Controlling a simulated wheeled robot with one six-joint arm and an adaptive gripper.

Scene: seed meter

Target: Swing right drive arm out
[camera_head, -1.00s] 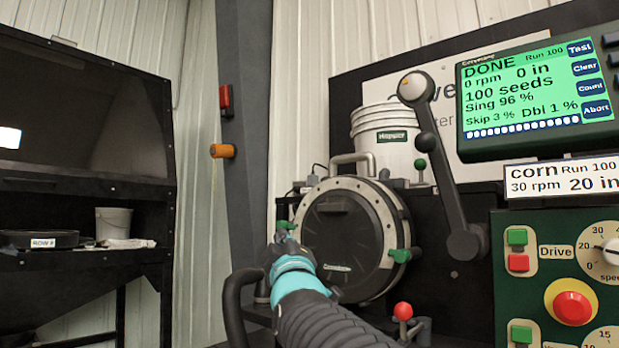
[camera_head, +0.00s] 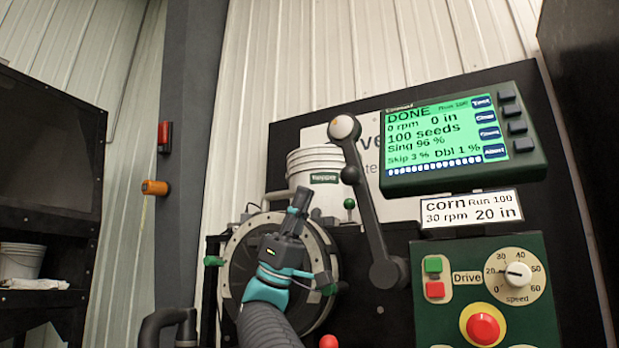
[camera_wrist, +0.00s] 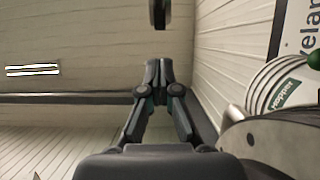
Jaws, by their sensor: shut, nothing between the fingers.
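The drive arm (camera_head: 366,200) is a dark grey bar right of the round seed meter (camera_head: 240,250). It leans up and left from a pivot at its lower right to a pale round knob at its top. My gripper (camera_head: 299,200) is shut and empty, pointing up in front of the meter's upper right part, left of the drive arm and apart from it in the picture. My gripper hides much of the meter face. In the wrist view, my gripper's closed fingers (camera_wrist: 157,75) point at the wall, and the drive arm cannot be made out.
A white bucket (camera_head: 315,170) stands behind the meter. Green clamp knobs (camera_head: 213,261) sit at the meter's sides. A green-screen monitor (camera_head: 455,140) and green control panel (camera_head: 490,300) with a red button (camera_head: 483,328) are on the right. A grey post (camera_head: 190,150) rises on the left.

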